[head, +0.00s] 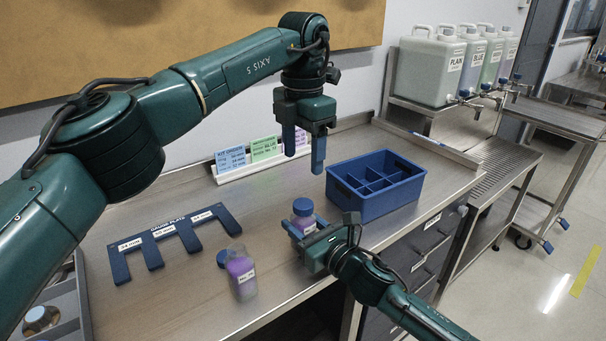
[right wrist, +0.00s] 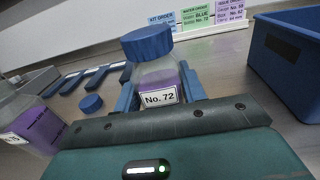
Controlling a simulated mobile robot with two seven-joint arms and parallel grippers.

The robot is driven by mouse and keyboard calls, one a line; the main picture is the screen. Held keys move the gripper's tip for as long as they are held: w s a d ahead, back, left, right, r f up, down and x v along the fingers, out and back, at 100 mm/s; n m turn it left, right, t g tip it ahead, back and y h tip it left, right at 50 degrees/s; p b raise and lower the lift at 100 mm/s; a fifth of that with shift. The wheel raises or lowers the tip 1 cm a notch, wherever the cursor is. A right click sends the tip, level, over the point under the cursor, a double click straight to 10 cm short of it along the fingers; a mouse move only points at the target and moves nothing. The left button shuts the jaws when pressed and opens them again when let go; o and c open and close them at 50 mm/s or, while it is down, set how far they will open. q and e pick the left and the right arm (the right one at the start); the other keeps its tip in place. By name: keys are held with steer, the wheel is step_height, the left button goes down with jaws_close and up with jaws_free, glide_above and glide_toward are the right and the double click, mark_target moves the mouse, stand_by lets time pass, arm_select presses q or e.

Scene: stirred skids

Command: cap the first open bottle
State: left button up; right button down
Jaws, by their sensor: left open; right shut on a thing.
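A bottle of purple liquid labelled No. 72 (right wrist: 158,88) stands between the fingers of my right gripper (head: 307,228), which is shut on it; it also shows in the head view (head: 303,220). A blue cap (right wrist: 147,43) sits on its mouth; how tight it is I cannot tell. A second bottle of purple liquid (head: 241,275), with no cap on it, stands to the left on the bench. A loose blue cap (head: 222,258) lies beside it, also in the right wrist view (right wrist: 91,103). My left gripper (head: 304,155) is open and empty, above and behind the held bottle.
A blue divided crate (head: 372,208) stands right of the held bottle. A blue slotted gauge plate (head: 165,236) lies at the left. Order cards (head: 264,148) stand at the back. A grey tray (head: 62,318) is at lower left; jugs (head: 432,68) stand far right.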

arm_select(q)
steer(key=shift+r, duration=0.85)
arm_select(e)
steer(key=c, duration=0.7)
jaws_free()
steer(key=shift+c, duration=0.2)
arm_select(q)
steer(key=shift+f+b, duration=0.4)
arm_select(e)
steer(key=v, duration=1.3)
steer(key=shift+s+d, duration=0.1)
steer(key=shift+d, duration=0.05)
